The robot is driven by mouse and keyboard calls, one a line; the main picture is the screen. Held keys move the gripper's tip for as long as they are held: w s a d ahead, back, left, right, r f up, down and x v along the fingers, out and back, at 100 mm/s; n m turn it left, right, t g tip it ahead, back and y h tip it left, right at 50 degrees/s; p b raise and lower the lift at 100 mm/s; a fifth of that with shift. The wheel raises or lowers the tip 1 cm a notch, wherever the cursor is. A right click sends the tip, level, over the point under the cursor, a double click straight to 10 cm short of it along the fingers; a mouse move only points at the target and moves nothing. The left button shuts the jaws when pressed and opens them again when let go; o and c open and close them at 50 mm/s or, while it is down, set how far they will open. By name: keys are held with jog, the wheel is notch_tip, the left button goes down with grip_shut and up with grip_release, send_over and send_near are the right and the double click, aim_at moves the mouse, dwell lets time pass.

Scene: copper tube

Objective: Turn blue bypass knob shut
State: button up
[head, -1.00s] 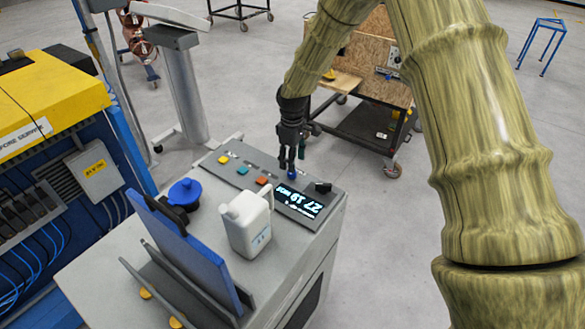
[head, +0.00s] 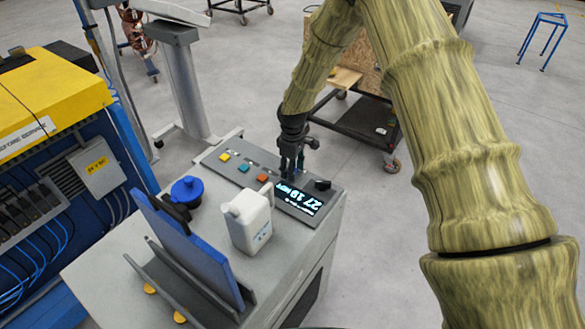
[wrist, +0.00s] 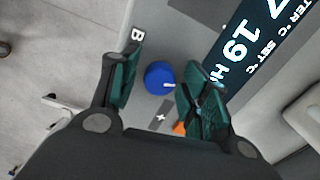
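The blue bypass knob (wrist: 160,77) shows in the wrist view as a round blue cap on the grey control panel (wrist: 178,30), close to a "B" label. My gripper (wrist: 158,85) is open, with one green-padded finger on each side of the knob; I cannot tell whether either finger touches it. In the head view my gripper (head: 291,170) points down over the panel beside the lit display (head: 298,199), and it hides the knob there.
A white jug (head: 248,222) and a blue upright plate (head: 190,240) stand on the cabinet top near the panel. Yellow (head: 224,157), teal (head: 243,168) and orange (head: 262,178) buttons line the panel. A black knob (head: 322,184) sits to the right.

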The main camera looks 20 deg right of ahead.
jog(key=c, duration=0.7)
jog(key=shift+f+m+b, duration=0.15)
jog(key=shift+m+b, duration=1.15)
jog(key=shift+m, duration=0.7)
jog(key=o, duration=1)
jog(key=shift+r, duration=0.2)
notch_tip(320, 180, up, 12)
jog(key=shift+f, duration=0.1)
